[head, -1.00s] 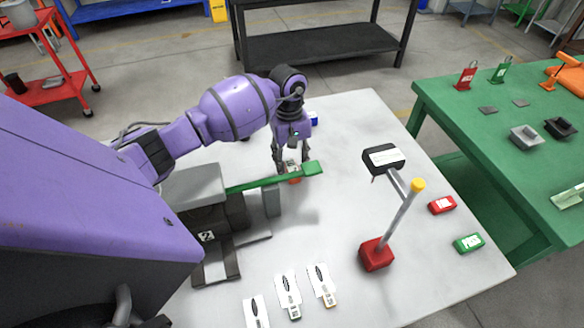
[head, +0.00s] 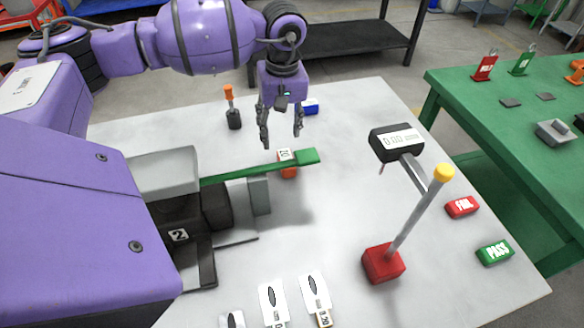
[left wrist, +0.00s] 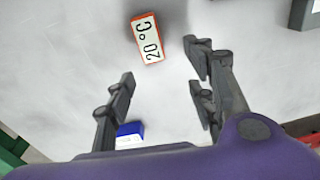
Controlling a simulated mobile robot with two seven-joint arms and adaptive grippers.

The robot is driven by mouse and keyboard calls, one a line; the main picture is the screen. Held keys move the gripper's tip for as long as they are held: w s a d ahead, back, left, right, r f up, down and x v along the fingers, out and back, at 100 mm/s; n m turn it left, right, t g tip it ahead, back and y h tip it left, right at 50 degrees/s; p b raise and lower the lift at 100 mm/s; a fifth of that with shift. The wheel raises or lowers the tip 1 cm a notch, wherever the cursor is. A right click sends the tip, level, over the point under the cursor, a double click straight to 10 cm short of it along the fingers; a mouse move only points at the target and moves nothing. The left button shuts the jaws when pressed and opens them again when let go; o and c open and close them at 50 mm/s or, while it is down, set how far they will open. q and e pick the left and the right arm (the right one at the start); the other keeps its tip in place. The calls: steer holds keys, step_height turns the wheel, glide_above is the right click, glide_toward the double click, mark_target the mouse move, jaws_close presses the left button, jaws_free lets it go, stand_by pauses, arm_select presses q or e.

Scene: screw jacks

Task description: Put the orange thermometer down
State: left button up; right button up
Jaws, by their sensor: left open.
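The orange thermometer (head: 288,170) is a small block with a white label. It rests on the pale table behind the green bar, which hides part of it in the head view. The left wrist view shows its face, reading 20 °C (left wrist: 149,40), clear of both fingers. My left gripper (head: 281,138) is open and empty, with its fingertips above and behind the thermometer, apart from it. My right gripper is not in view.
The green bar (head: 240,172) runs from the grey jack toward the thermometer. White tags (head: 272,300) are in front.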

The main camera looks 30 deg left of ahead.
mark_target(286, 158)
arm_select(q)
steer(key=shift+s+d+f, duration=0.3)
steer(key=shift+s+d, duration=0.2)
steer(key=shift+d, duration=0.35)
steer(key=shift+w+d+f+n+h+p, duration=0.1)
steer(key=shift+f+n+h+p, duration=0.05)
steer(key=shift+f, duration=0.25)
steer(key=shift+w+d+f+n+h+p, duration=0.1)
steer(key=shift+f+n+h+p, duration=0.05)
steer(key=shift+f, duration=0.85)
steer(key=f, duration=0.3)
steer(key=f+p, duration=0.1)
steer(key=shift+s+d+f, duration=0.15)
steer(key=shift+s+f, duration=0.05)
steer(key=shift+s, duration=0.2)
steer(key=shift+f, duration=0.15)
steer(key=shift+c, duration=0.4)
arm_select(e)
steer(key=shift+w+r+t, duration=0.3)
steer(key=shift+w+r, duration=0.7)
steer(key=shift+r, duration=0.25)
arm_select(q)
jaws_close()
